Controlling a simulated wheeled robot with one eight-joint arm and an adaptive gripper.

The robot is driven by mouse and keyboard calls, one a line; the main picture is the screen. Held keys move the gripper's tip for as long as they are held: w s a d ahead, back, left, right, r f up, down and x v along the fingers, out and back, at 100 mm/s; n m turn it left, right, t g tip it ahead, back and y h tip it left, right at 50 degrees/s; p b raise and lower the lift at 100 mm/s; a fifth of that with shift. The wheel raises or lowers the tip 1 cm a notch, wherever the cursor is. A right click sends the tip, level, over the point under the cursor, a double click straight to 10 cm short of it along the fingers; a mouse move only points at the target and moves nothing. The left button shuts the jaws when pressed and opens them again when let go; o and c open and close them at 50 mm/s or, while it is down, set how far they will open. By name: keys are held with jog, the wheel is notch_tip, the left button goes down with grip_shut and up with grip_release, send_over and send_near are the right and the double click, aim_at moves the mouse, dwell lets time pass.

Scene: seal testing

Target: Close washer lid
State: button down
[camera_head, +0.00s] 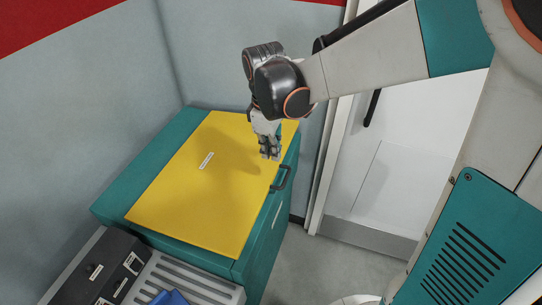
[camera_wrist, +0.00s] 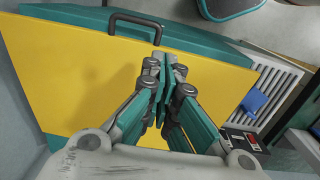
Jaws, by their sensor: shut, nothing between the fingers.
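The washer lid (camera_head: 205,185) is a yellow panel with a small white label. It lies flat, or nearly flat, over the top of the teal washer body (camera_head: 185,252); I cannot tell whether it is fully seated. A dark handle (camera_head: 282,178) sits at its right front edge and also shows at the top of the wrist view (camera_wrist: 136,20). My gripper (camera_head: 270,155) is shut and empty, pointing down over the lid near the handle. In the wrist view its fingertips (camera_wrist: 167,68) show over the yellow surface. I cannot tell whether they touch it.
A dark control box (camera_head: 100,270) and a grey slotted tray (camera_head: 190,285) with a blue item (camera_head: 168,298) stand at the lower left. Grey walls (camera_head: 90,110) close in behind the washer. A white door (camera_head: 400,165) and clear floor (camera_head: 320,265) lie to the right.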

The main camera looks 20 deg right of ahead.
jog(key=f+b, duration=0.1)
jog(key=f, duration=0.3)
jog(key=d+f+b, duration=0.1)
jog(key=f, duration=0.3)
jog(key=f+b, duration=0.1)
jog(key=f, duration=0.4)
jog(key=shift+d+b, duration=0.25)
jog(key=shift+b, duration=0.15)
